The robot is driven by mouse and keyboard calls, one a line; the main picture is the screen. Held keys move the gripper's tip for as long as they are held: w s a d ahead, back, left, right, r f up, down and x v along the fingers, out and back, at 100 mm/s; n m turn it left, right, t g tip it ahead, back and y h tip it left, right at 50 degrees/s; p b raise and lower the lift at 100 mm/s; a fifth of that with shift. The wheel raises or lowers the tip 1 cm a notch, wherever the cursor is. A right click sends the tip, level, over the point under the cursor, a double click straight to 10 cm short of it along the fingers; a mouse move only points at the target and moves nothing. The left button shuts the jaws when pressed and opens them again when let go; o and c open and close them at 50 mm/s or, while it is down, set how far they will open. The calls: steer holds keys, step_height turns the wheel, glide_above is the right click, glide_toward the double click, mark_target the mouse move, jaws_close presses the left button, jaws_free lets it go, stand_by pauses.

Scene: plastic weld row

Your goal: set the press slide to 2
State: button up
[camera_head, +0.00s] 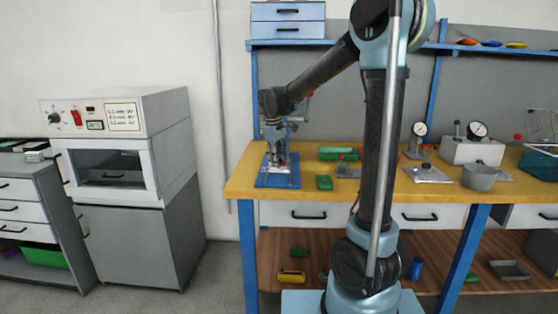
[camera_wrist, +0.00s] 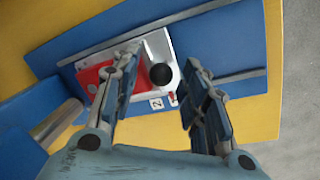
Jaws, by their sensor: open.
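The press is a blue base (camera_head: 278,182) at the left end of the yellow workbench, and the blue base also shows in the wrist view (camera_wrist: 235,45). On it, between grey rails, the wrist view shows a silver slide (camera_wrist: 153,44) with a round black knob (camera_wrist: 160,75) and a red part (camera_wrist: 92,78) on its left. A white label reading 2 (camera_wrist: 156,104) and a small red mark (camera_wrist: 173,98) are just below the knob. My gripper (camera_head: 277,158) is open above the press; in the wrist view its fingers (camera_wrist: 163,72) are either side of the knob. Contact cannot be told.
A silver cylinder (camera_wrist: 58,123) stands left of the fingers in the wrist view. A blue upright (camera_head: 255,90) is behind.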

jaws_close()
steer(key=shift+w, duration=1.85)
jaws_free()
steer(key=shift+w, duration=0.1)
step_height(320, 180, up, 12)
steer(key=s+a, duration=0.1)
steer(key=s, duration=0.1)
steer(key=shift+f, duration=0.15)
